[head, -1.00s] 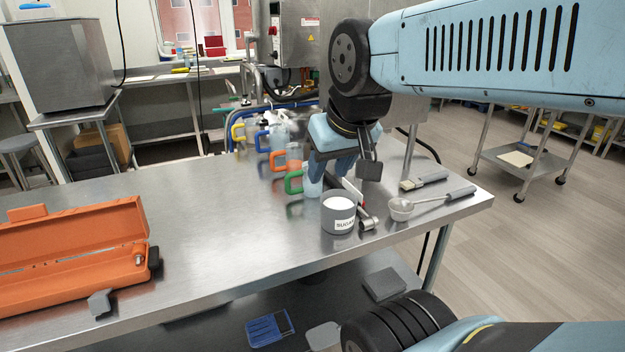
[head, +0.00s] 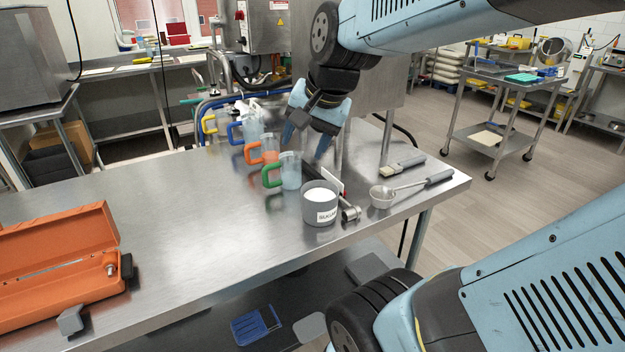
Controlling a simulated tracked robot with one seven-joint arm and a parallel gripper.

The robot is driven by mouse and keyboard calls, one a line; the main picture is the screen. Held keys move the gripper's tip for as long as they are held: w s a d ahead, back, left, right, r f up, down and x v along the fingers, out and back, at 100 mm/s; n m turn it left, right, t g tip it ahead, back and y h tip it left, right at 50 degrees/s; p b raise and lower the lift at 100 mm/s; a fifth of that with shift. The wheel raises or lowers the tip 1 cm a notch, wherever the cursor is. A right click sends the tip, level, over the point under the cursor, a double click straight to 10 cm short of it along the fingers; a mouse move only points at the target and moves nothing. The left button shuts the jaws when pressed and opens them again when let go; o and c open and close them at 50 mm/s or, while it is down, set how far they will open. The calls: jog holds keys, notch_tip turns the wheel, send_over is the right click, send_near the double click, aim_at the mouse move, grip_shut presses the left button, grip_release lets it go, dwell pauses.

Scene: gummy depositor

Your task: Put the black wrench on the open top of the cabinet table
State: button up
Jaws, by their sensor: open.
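A dark-handled tool with a silver head (head: 350,213), which looks like the black wrench, lies on the near steel table (head: 190,215). It is partly hidden behind the grey sugar cup (head: 319,206). My gripper (head: 305,140) is open and empty. Its blue fingers point down above the table, behind the sugar cup and near the clear jug with the green handle (head: 290,172). The fingers appear apart from the tool. I cannot tell for sure which surface is the open top of the cabinet table.
A metal scoop (head: 383,196) and a brush (head: 402,166) lie right of the tool. Several jugs stand in a row behind. An open orange case (head: 60,260) lies at the left. The table's middle left is clear. A wheeled cart (head: 490,140) stands at the right.

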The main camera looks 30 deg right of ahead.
jog(key=w+d+f+m+h, duration=0.1)
jog(key=w+d+f+m, duration=0.65)
jog(key=m, duration=0.65)
jog(key=w+d+f+m, duration=0.5)
jog(key=w+d+m, duration=0.4)
jog(key=m, duration=0.4)
jog(key=shift+m+g, duration=0.3)
jog(key=shift+g, duration=0.1)
jog(key=x, duration=0.5)
jog(key=s+x, duration=0.1)
jog(key=x, duration=0.1)
jog(key=shift+d+f, duration=0.25)
jog(key=shift+f, duration=0.1)
jog(key=shift+a+x, duration=0.15)
jog(key=shift+x, duration=1.3)
jog(key=shift+a+x, duration=0.2)
jog(key=shift+x, duration=1.25)
jog(key=shift+s, duration=0.1)
grip_shut()
